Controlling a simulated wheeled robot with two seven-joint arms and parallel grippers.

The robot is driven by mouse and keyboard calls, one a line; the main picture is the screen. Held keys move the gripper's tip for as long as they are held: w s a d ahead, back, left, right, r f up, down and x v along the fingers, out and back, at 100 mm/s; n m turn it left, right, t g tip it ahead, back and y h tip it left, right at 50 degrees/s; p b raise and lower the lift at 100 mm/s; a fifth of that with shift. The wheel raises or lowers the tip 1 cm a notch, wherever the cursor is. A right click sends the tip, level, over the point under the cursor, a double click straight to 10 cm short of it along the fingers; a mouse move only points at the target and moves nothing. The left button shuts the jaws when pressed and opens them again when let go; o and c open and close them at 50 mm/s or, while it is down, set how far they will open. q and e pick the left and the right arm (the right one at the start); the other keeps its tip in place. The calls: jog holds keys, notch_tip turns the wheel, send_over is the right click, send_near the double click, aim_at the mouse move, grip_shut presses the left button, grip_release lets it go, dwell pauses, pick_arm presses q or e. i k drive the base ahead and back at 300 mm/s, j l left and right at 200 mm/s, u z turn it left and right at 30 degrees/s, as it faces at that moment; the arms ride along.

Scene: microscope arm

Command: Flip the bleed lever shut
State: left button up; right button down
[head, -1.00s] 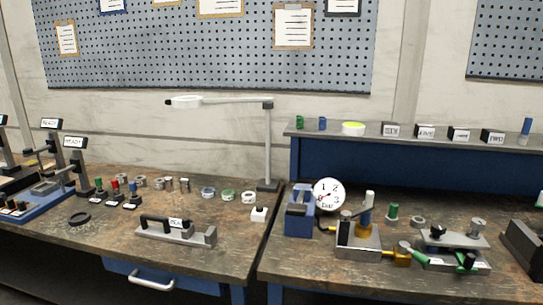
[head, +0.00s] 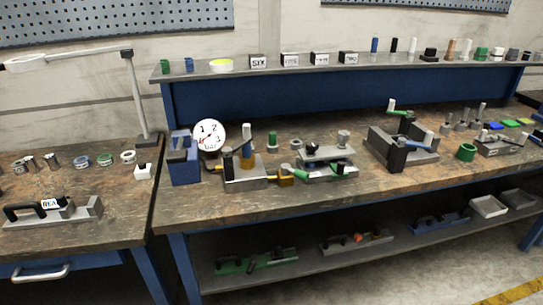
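A round white pressure gauge (head: 209,134) stands at the left of the right-hand bench, next to a blue block (head: 184,168). To its right is a grey block (head: 246,181) with an upright post (head: 246,152), yellow below and pale on top. A yellow fitting (head: 285,180) sticks out on its right side. Beside it a grey fixture (head: 328,155) carries a dark knob and a green handle (head: 325,173). I cannot tell which of these parts is the bleed lever, or its position. Neither of my grippers is in view.
A raised shelf (head: 300,64) with labelled blocks runs behind. A lamp (head: 140,95) stands on the left bench. A gap separates the benches. The bench's front strip is mostly clear.

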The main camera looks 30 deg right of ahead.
aim_at(286, 171)
jog(key=i+l+z, duration=0.15)
jog(key=l, duration=0.3)
jog(key=i+l+z, duration=0.2)
jog(key=l, duration=0.2)
jog(key=i+l+z, duration=0.15)
jog(key=l, duration=0.25)
jog(key=i, duration=0.05)
